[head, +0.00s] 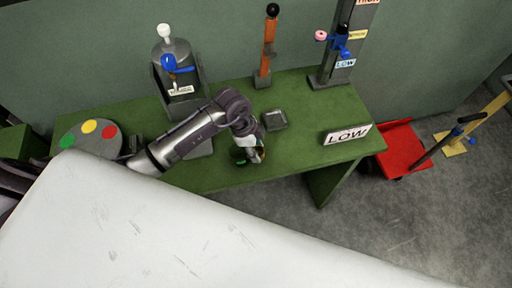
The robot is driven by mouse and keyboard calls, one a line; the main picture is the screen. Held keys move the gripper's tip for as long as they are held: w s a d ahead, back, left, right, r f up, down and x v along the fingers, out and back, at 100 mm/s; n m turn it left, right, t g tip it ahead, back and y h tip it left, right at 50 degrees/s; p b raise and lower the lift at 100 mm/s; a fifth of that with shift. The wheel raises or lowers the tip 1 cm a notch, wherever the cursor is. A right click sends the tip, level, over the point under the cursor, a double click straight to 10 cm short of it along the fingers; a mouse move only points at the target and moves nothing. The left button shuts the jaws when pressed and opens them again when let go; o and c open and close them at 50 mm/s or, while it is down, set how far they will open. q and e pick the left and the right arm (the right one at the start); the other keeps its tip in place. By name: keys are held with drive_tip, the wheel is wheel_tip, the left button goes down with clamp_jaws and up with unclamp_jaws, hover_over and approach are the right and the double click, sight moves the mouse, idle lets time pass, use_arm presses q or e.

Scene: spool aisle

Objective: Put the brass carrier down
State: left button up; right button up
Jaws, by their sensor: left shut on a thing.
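My left gripper (250,156) points down over the front middle of the green bench (300,158). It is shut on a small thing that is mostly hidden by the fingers. A brownish-orange bit (260,155) shows at its right side; I take it for the brass carrier. I cannot tell whether it touches the bench top. A small dark square tray (277,120) lies on the bench just behind and right of the gripper. My right gripper is not in view.
Behind are a grey canister (172,50) in a dark holder, an orange post (267,55) and a dark column (345,60). A disc with coloured spots (90,138) lies left. A red cart (398,150) stands right.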

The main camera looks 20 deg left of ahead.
use_arm(q)
drive_tip(key=shift+f, duration=0.1)
drive_tip(key=o, duration=1.3)
drive_tip(key=shift+c, duration=0.2)
drive_tip(key=shift+r, duration=0.25)
drive_tip(key=b+v, duration=0.1)
drive_tip(key=v, duration=1)
drive_tip(key=shift+r+b, duration=0.3)
drive_tip(key=shift+r, duration=0.1)
drive_tip(key=shift+a, duration=0.15)
